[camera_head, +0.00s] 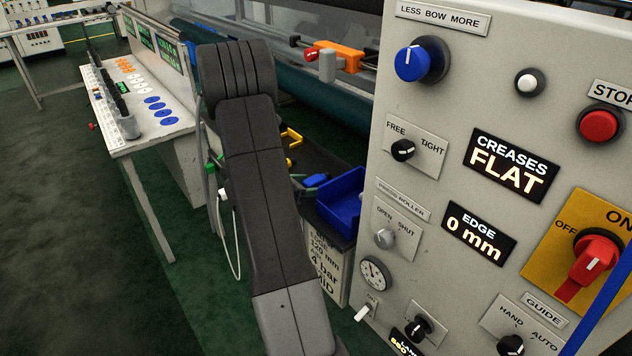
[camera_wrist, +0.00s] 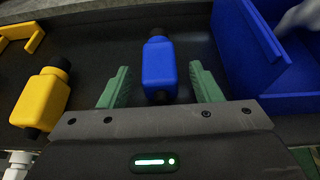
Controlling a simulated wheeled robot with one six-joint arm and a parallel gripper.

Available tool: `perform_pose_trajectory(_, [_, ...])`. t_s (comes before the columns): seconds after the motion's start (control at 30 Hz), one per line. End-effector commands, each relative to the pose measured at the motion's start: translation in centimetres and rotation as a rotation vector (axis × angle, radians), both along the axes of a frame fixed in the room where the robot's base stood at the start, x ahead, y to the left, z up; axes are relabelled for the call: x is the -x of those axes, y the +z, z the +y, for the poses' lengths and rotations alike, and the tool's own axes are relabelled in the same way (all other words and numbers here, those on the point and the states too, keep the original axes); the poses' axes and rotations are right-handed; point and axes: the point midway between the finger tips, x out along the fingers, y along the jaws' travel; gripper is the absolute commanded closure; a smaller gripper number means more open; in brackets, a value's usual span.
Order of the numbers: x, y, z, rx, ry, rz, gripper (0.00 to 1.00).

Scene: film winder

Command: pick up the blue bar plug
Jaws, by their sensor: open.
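The blue bar plug (camera_wrist: 158,70) lies on a dark shelf in the wrist view, with a black end pointing away. My gripper (camera_wrist: 160,85) is open, with one green finger on each side of the plug's near part. Gaps show between the plug and both fingers, and the jaws hold nothing. In the head view the blue plug (camera_head: 316,181) is small, beside a blue bin, and my arm stands in front of much of the shelf.
A yellow plug (camera_wrist: 42,98) lies to the left on the shelf, with a yellow bracket (camera_wrist: 25,36) behind it. The blue bin (camera_wrist: 243,48) stands close on the right. A grey control panel (camera_head: 460,120) rises right of my arm.

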Motion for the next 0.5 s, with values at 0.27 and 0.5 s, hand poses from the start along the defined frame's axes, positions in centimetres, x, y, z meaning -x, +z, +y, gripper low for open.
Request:
perform_pose_trajectory(0.27, [-0.43, -0.34, -0.54, -0.001, 0.001, 0.0, 0.42])
perform_pose_trajectory(0.5, [-0.42, -0.33, -0.54, 0.0, 0.001, 0.0, 0.77])
